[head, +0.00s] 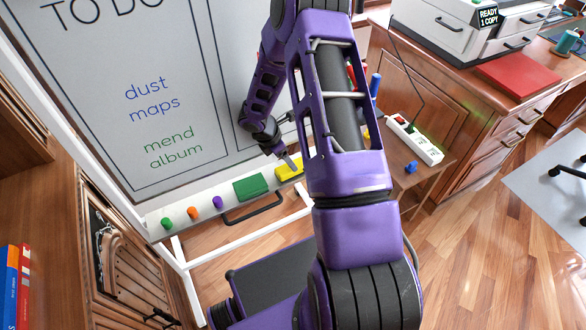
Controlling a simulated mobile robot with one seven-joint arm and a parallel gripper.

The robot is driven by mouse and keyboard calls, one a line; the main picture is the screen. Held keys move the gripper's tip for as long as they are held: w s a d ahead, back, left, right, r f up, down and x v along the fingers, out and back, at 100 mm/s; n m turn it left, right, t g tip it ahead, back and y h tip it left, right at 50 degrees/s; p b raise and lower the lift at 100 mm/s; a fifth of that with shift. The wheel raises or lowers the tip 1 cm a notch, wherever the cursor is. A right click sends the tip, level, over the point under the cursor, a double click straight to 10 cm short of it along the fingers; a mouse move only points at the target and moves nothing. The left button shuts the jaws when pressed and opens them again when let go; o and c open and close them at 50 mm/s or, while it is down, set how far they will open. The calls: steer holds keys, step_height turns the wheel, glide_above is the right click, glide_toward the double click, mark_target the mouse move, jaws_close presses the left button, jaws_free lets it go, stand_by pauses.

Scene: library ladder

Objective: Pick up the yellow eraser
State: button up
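The yellow eraser (286,173) lies on the right part of the whiteboard's tray (180,217), right of a green eraser (250,188). My arm reaches down in front of the board, and my gripper (290,163) is right at the yellow eraser's top edge. The fingers are small and seen from behind. I cannot tell whether they touch the eraser or are open or shut. The right end of the eraser is close to my purple arm link, which hides part of the tray.
Green (166,223), orange (192,214) and purple (217,202) round-ended items sit along the tray's left. A small wooden table (400,165) with a white power strip (414,138) stands right of my arm. A desk (440,110) bears a printer (460,28).

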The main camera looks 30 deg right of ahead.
steer(key=x, duration=0.5)
steer(key=shift+a+b, duration=0.2)
steer(key=shift+b, duration=0.1)
steer(key=shift+s, duration=0.1)
steer(key=shift+c, duration=0.3)
steer(key=c, duration=1.1)
steer(key=shift+r, duration=0.15)
steer(key=shift+r, duration=0.6)
step_height(320, 180, up, 2)
steer(key=shift+r+p, duration=0.25)
steer(key=shift+p, duration=0.2)
steer(key=s+b, duration=0.1)
steer(key=s, duration=0.5)
steer(key=s+b, duration=0.1)
steer(key=s, duration=0.5)
steer(key=s+b, duration=0.1)
steer(key=s, duration=0.5)
steer(key=shift+d+f+b, duration=0.2)
steer(key=shift+d+b, duration=0.1)
